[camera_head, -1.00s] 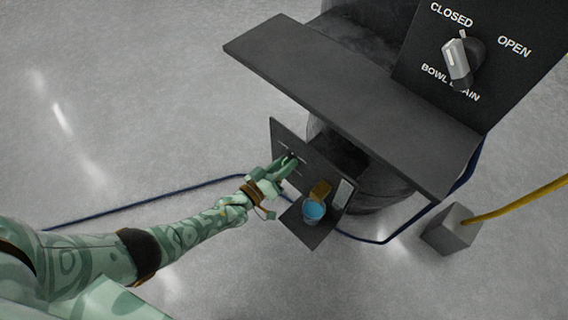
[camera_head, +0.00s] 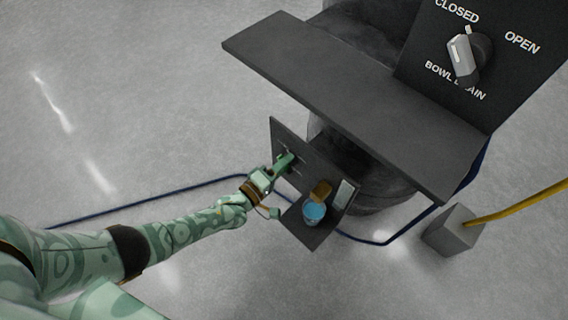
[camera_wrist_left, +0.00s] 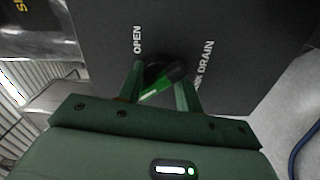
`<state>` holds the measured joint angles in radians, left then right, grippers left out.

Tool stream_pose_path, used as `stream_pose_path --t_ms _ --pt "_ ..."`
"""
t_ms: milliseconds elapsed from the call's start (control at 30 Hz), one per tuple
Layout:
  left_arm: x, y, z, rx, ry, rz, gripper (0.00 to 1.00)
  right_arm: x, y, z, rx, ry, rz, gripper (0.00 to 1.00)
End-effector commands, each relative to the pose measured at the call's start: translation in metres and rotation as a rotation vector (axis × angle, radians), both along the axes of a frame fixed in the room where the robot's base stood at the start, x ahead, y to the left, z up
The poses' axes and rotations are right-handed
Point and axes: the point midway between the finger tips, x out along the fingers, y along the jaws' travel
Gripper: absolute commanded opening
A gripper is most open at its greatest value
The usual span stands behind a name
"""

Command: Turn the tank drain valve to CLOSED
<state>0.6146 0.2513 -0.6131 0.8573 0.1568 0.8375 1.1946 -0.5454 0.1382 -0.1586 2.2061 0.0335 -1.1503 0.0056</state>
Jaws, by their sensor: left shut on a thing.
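The tank drain valve is on a small dark upright panel (camera_head: 292,150) low under the machine's shelf. Its green handle (camera_wrist_left: 164,88) with a white stripe shows in the left wrist view, slanted, on a dark round base. The panel carries the word OPEN and a partly covered label ending in DRAIN; I see no CLOSED label there. My left gripper (camera_head: 285,161) reaches the panel in the head view. In the left wrist view its fingers (camera_wrist_left: 160,90) stand on both sides of the handle and are shut on it. My right gripper is out of view.
A small shelf (camera_head: 310,237) below the panel holds a blue cup (camera_head: 314,212) and a brown-yellow block (camera_head: 321,190). A separate BOWL DRAIN knob (camera_head: 463,55) is on the upper panel. The dark shelf (camera_head: 340,95) overhangs the area. A blue hose (camera_head: 130,207) crosses the floor.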

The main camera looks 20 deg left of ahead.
Motion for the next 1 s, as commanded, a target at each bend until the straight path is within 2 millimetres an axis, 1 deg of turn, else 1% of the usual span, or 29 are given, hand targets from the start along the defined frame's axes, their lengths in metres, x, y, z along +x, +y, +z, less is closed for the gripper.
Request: stream_pose_path --t_ms 267,667,700,733,767,1000 --pt "-0.0008 0.0016 -0.0017 -0.049 0.023 0.002 0.13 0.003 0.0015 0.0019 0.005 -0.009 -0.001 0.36" --pt "-0.0008 0.0019 -0.0018 -0.054 0.025 0.003 0.13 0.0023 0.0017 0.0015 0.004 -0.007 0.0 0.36" --pt "-0.0008 0.0018 -0.0019 -0.054 0.025 0.003 0.44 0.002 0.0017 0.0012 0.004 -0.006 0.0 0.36" --pt "-0.0008 0.0018 -0.0018 -0.054 0.025 0.003 0.52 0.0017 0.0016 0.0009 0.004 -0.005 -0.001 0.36" --pt "-0.0008 0.0016 -0.0017 -0.054 0.025 0.003 0.57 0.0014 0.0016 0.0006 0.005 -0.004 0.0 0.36" --pt "-0.0004 0.0008 -0.0008 -0.054 0.022 0.001 0.57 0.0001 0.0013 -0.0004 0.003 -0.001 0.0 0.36"
